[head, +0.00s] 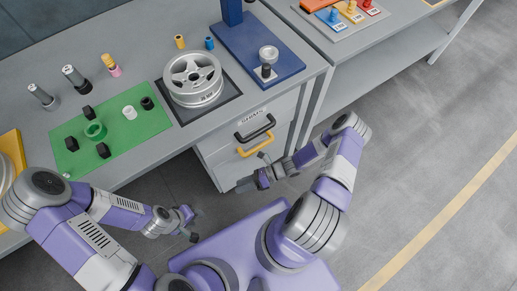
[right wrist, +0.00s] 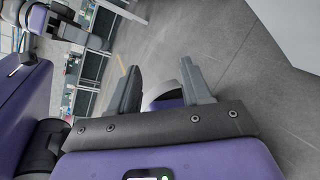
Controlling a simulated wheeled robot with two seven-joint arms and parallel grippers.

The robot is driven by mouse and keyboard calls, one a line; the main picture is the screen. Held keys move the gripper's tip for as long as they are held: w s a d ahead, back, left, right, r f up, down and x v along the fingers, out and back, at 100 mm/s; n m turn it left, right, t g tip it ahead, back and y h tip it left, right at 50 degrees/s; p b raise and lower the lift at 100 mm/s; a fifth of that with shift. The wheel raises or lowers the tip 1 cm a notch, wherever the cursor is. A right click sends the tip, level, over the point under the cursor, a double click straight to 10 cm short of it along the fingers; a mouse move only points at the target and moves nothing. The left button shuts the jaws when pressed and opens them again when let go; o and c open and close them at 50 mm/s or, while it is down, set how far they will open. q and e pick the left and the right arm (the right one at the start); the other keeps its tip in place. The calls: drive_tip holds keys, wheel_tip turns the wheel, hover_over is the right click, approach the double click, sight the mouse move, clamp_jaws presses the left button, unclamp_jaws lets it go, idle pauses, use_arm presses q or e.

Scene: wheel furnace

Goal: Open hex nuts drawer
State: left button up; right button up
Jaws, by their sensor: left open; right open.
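A light grey drawer unit (head: 215,154) is under the workbench. It has a black handle (head: 255,128) above a yellow handle (head: 257,145), both closed against the front as far as I can see. A label (head: 251,116) sits above the black handle, too small to read surely; I cannot tell which drawer is for hex nuts. My right gripper (head: 251,174) is open and empty, in front of and below the yellow handle, apart from it. Its spread fingers show in the right wrist view (right wrist: 158,82) with nothing between them. My left gripper (head: 192,224) is open and empty, low in front of the bench.
On the workbench are a silver wheel (head: 193,78), a green mat (head: 110,140) with black parts, several upright tools and a blue stand (head: 257,50). A second table (head: 400,45) stands at the upper right. The floor (head: 420,150) at right is clear.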

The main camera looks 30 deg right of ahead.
sight(259, 147)
drive_tip(key=w+d+f+m+t+h+b, duration=0.1)
drive_tip(key=w+d+m+t+h, duration=0.2)
drive_tip(key=d+m+t, duration=0.5)
drive_tip(key=w+d+f+m+t+h+b, duration=0.1)
drive_tip(key=w+d+m+t+h, duration=0.15)
drive_tip(key=d+m+t, duration=0.6)
drive_tip(key=w+a, duration=0.1)
drive_tip(key=w, duration=0.1)
drive_tip(key=w+r+g, duration=0.1)
drive_tip(key=w, duration=0.1)
drive_tip(key=w+a+m+g, duration=0.1)
drive_tip(key=w, duration=0.1)
drive_tip(key=shift+a+r, duration=0.25)
drive_tip(key=shift+a, duration=0.1)
clamp_jaws()
